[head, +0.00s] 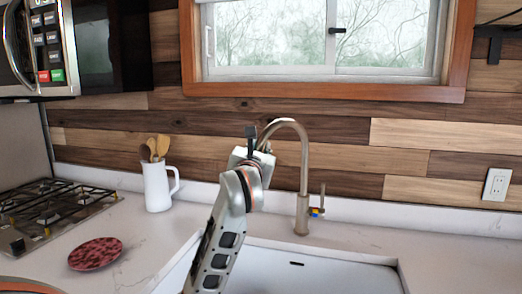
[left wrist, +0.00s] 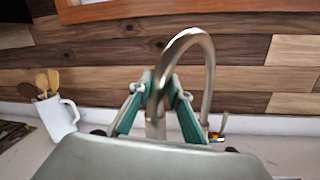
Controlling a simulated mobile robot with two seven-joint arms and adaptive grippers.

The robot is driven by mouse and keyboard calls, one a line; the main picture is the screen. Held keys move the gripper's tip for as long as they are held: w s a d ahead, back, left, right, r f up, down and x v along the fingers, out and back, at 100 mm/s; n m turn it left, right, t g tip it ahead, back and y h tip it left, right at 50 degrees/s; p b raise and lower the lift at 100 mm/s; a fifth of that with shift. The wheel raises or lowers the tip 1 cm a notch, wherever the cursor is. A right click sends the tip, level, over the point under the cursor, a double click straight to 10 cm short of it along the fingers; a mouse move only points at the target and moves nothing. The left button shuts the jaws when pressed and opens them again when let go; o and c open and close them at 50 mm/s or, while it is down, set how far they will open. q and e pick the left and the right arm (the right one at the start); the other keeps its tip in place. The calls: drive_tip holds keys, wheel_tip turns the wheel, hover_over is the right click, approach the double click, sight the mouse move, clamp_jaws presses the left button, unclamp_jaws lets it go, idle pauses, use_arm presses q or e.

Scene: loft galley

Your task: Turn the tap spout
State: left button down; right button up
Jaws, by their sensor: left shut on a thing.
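The tap (head: 304,185) stands behind the sink, with a tall curved spout that arches to the left in the head view. Its spout (left wrist: 190,42) also shows in the left wrist view, arching toward the camera. My left gripper (head: 257,140) is at the spout's hanging end in the head view. In the left wrist view the two green fingers of the left gripper (left wrist: 157,100) are on either side of the spout end, shut on it. The spout's tip is hidden behind the gripper body. My right gripper is not in view.
The white sink (head: 330,268) lies below the tap. A small lever with coloured parts (head: 316,211) is at the tap's right side. A white jug with wooden spoons (head: 157,187), a red plate (head: 95,254) and a gas hob (head: 50,208) are on the left. The right counter is clear.

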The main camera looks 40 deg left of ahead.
use_arm(q)
drive_tip(key=shift+a+r, duration=0.1)
drive_tip(key=shift+a, duration=0.4)
drive_tip(key=c, duration=1.9)
unclamp_jaws()
